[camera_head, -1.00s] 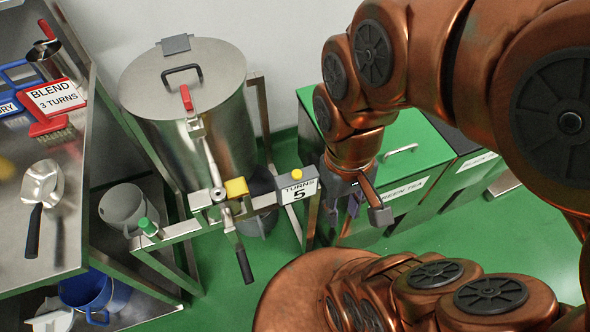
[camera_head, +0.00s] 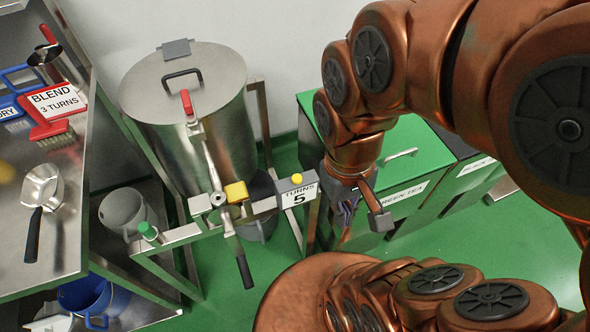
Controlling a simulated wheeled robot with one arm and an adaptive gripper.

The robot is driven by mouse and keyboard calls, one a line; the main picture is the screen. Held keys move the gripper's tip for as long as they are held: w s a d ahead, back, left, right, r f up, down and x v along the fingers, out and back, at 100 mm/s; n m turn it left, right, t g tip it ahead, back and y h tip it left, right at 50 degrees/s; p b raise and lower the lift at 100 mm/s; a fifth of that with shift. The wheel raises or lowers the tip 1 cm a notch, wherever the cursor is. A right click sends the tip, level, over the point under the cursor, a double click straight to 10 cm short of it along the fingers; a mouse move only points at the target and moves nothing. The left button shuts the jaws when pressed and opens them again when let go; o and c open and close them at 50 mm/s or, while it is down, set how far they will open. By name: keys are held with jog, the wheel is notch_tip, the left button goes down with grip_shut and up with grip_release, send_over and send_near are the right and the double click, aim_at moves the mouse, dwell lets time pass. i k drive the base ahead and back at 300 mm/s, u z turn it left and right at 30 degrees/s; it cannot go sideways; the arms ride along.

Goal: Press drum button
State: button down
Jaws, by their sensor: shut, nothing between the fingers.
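The steel drum (camera_head: 190,95) stands in a steel frame at the left of centre, with a lid and a red-handled latch (camera_head: 187,103). A grey counter box reading "TURNS 5" (camera_head: 299,196) sits on the frame's front bar, with a round yellow button (camera_head: 297,178) on top. A green button (camera_head: 147,230) is at the left end of the same frame. A black-handled crank (camera_head: 244,270) hangs beside a yellow block (camera_head: 236,191). My gripper (camera_head: 346,215) is shut and empty, pointing down just right of the counter box and apart from the yellow button. Its fingertips are hard to make out.
A steel bench (camera_head: 55,220) at the left holds a scoop (camera_head: 42,190), a red brush (camera_head: 52,132) and a "BLEND 3 TURNS" sign (camera_head: 57,100). A green-lidded bin (camera_head: 425,150) stands behind my gripper. Green floor (camera_head: 225,300) is clear in front of the drum.

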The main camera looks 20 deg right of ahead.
aim_at(296, 178)
jog(key=z, duration=1.5)
jog(key=k, duration=0.9)
jog(key=u, duration=1.65)
